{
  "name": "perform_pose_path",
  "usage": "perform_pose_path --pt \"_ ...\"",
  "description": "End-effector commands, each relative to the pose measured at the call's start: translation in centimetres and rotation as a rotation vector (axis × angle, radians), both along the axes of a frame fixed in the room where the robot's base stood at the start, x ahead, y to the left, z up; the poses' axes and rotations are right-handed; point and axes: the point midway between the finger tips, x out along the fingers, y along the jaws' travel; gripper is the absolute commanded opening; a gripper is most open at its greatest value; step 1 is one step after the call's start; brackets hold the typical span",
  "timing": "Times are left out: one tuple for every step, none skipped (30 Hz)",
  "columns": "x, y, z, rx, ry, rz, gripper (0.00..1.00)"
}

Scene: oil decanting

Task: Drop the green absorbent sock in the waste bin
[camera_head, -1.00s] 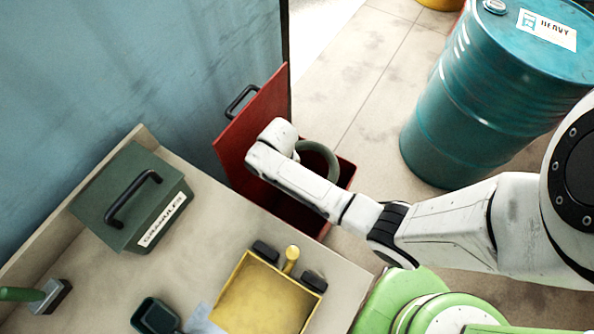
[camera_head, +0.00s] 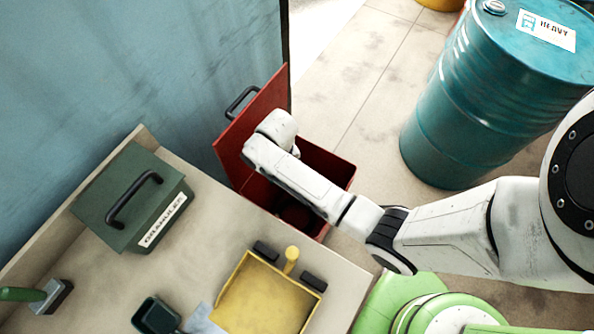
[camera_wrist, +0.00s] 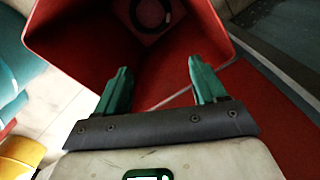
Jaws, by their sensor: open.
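The red waste bin (camera_head: 335,168) stands open beyond the end of the bench, and its wall also shows in the wrist view (camera_wrist: 75,45). My gripper (camera_wrist: 157,70) is open and empty over the bin's mouth, its green fingers apart. In the head view my own wrist mostly hides the fingers. A dark ring (camera_wrist: 138,14) lies deep inside the bin in the wrist view, apart from the fingers. It appears to be the green absorbent sock, but shadow dulls its colour and the top edge cuts it off.
The bin's red lid (camera_head: 252,112) is raised beside the blue wall. A blue drum (camera_head: 465,110) stands on the floor to the right. The bench holds a green granules box (camera_head: 125,205), a yellow tray (camera_head: 268,300) and a dark scoop (camera_head: 157,316).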

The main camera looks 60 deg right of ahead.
Motion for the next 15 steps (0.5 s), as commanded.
perform_pose_path --pt "0.2 0.1 1.2 0.001 -0.005 0.002 0.70" --pt "0.1 0.1 1.8 0.001 -0.005 0.001 0.70" --pt "0.1 0.1 2.5 0.000 -0.004 0.001 0.70" --pt "0.1 0.1 3.1 0.000 -0.004 0.002 0.70" --pt "0.1 0.1 3.6 0.000 -0.004 0.002 0.70" --pt "0.1 0.1 4.3 0.000 -0.004 0.002 0.70" --pt "0.1 0.1 4.8 -0.001 -0.003 0.001 0.70" --pt "0.1 0.1 5.2 -0.001 -0.003 0.002 0.70" --pt "0.1 0.1 5.7 -0.001 -0.003 0.002 0.70" --pt "0.1 0.0 6.1 -0.001 -0.003 0.001 0.70" --pt "0.1 0.0 6.4 -0.001 -0.002 0.001 0.70" --pt "0.1 0.0 6.7 -0.001 -0.002 0.001 0.70" --pt "0.1 0.0 6.9 -0.001 -0.002 0.002 0.70" --pt "0.1 0.0 7.0 0.000 -0.001 0.002 0.70" --pt "0.0 0.0 7.2 0.000 -0.001 0.001 0.70"
